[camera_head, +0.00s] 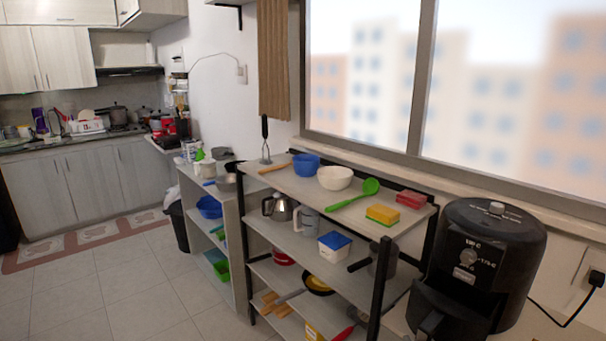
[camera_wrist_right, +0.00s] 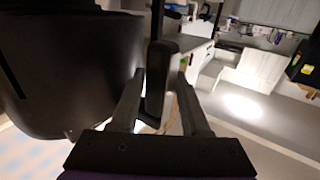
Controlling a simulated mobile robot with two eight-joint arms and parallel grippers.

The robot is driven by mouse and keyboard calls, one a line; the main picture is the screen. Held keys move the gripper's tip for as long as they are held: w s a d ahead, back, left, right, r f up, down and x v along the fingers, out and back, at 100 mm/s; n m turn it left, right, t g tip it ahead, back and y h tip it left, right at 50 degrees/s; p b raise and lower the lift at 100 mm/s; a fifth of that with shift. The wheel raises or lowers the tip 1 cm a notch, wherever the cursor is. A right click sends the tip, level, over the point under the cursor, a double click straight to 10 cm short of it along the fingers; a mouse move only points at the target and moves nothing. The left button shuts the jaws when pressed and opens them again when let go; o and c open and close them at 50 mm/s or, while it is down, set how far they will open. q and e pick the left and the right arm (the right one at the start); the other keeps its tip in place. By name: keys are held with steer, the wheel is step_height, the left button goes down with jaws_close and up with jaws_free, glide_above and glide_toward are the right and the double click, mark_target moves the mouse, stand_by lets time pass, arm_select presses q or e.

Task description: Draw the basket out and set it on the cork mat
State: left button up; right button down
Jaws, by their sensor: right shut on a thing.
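The black air fryer (camera_head: 487,262) stands at the right of the head view, with dials on its upper front. In the right wrist view the fryer's dark rounded body (camera_wrist_right: 70,65) fills the left side. My right gripper (camera_wrist_right: 160,80) has its two fingers on either side of the black basket handle (camera_wrist_right: 157,90), shut on it. In the head view this gripper is dark and hard to make out by the basket. The cork mat and my left gripper are not in view.
A shelf rack (camera_head: 290,185) left of the fryer holds bowls, sponges, a green spoon (camera_head: 352,194), a kettle (camera_head: 279,207) and pots. A black power cord (camera_head: 560,315) runs at the fryer's right. Open tiled floor (camera_head: 130,285) lies at the left.

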steer(key=shift+s+a, duration=1.8)
steer(key=shift+a, duration=0.25)
stand_by(0.6)
steer(key=s+a+p, duration=0.1)
steer(key=s+a, duration=0.1)
steer(key=a, duration=0.1)
steer(key=shift+s, duration=0.3)
stand_by(0.7)
